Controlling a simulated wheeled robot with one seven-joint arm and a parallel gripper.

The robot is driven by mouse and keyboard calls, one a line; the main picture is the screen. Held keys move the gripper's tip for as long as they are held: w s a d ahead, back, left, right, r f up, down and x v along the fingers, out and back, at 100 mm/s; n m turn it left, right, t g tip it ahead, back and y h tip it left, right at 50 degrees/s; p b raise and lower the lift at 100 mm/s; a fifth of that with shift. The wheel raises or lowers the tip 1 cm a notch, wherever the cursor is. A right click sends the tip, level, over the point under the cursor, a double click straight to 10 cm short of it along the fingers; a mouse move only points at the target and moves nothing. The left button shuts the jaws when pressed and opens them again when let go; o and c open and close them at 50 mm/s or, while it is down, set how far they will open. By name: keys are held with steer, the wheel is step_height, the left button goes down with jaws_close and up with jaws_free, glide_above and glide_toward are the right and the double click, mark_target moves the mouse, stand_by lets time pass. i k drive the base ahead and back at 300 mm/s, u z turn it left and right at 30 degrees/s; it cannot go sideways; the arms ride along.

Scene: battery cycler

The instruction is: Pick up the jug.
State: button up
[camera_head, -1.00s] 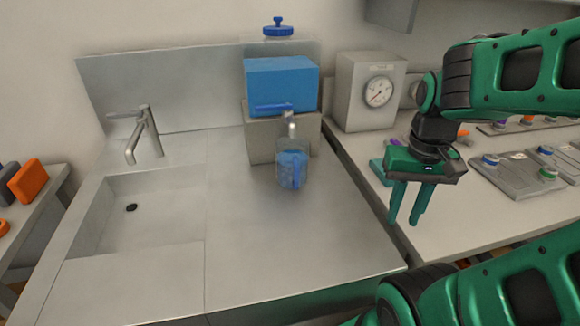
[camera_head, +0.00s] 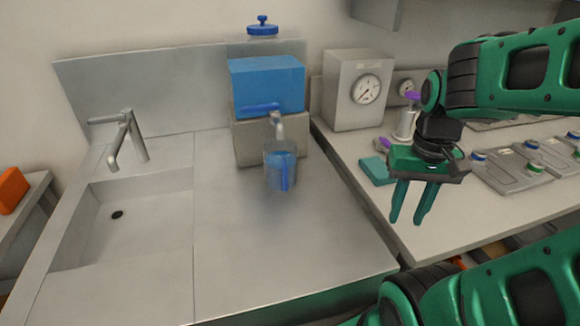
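The jug (camera_head: 279,172) is a clear, see-through vessel with blue showing in or on it. It stands upright on the steel counter, below the tap of the blue dispenser (camera_head: 266,86). My gripper (camera_head: 408,204) hangs to the right of the jug and apart from it, over the gap side of the right-hand bench. Its two green fingers point down with a space between them, and nothing shows between them. The jug's far side is hard to make out.
The dispenser rests on a grey block (camera_head: 245,140) behind the jug. A sink (camera_head: 125,215) with a tap (camera_head: 126,140) lies left. A gauge box (camera_head: 352,90) and flat panels (camera_head: 510,175) stand on the right bench (camera_head: 480,215). The counter in front of the jug is clear.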

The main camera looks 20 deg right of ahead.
mark_target(280, 157)
steer(key=z, duration=0.05)
steer(key=k, duration=1.7)
steer(key=z, duration=0.65)
steer(key=i, duration=1.5)
